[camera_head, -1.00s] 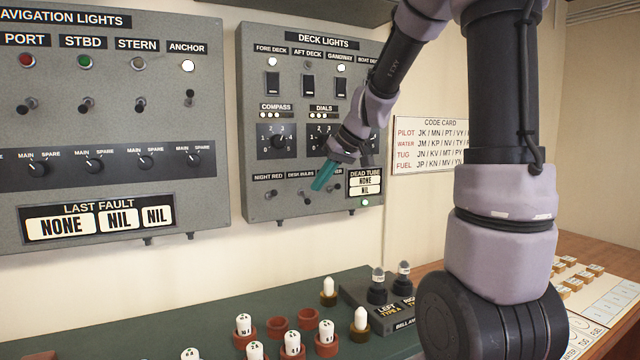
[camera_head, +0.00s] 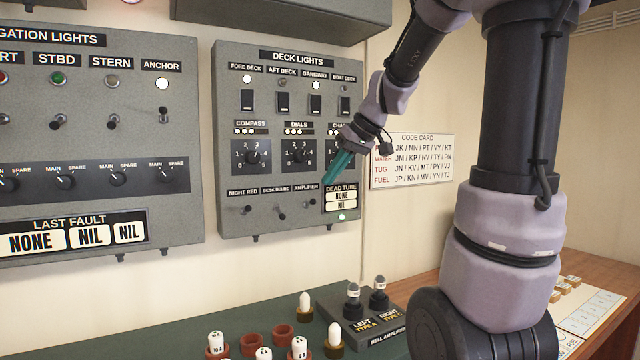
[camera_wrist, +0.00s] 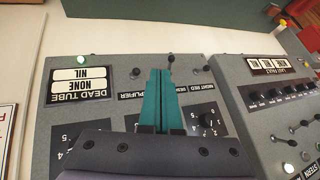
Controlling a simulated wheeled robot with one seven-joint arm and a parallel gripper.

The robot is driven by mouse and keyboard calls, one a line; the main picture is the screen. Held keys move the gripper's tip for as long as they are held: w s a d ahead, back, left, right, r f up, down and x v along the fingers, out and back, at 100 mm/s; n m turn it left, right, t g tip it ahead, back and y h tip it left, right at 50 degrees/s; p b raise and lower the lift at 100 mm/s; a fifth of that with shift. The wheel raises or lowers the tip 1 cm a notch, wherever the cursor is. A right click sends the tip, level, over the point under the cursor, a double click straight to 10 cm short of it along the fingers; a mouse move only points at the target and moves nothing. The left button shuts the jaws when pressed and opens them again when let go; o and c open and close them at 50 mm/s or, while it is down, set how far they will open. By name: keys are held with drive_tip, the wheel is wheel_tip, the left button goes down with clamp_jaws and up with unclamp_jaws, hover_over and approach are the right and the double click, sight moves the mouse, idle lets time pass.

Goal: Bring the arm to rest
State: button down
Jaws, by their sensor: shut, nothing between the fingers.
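My gripper (camera_head: 336,168) has teal fingers and points down and left in front of the lower right part of the deck lights panel (camera_head: 228,200). Its tip is close to the amplifier switch and the dead tube label (camera_head: 341,196); I cannot tell whether it touches the panel. In the wrist view the two teal fingers (camera_wrist: 162,100) lie together with nothing between them, and the panel shows upside down behind them. My arm comes down from the upper right, its elbow folded and its links in front of the panel's right edge.
The navigation lights panel (camera_head: 95,205) hangs to the left. A code card (camera_head: 413,160) is on the wall to the right. Below are a green-topped desk (camera_head: 150,335) with white tubes in ring holders and the bell amplifier box (camera_head: 365,318). The wall between panels and desk is clear.

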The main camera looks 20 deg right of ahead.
drive_tip(key=shift+s+d+r, duration=0.25)
drive_tip(key=shift+s+d, duration=0.05)
drive_tip(key=shift+s, duration=0.15)
drive_tip(key=s+a+f+m+t+h, duration=0.1)
drive_tip(key=s+m+h, duration=0.2)
drive_tip(key=s+m, duration=0.4)
drive_tip(key=s, duration=0.9)
drive_tip(key=shift+s+f+t, duration=0.15)
drive_tip(key=shift+s+t, duration=0.15)
drive_tip(key=shift+t, duration=0.1)
drive_tip(key=shift+a, duration=0.1)
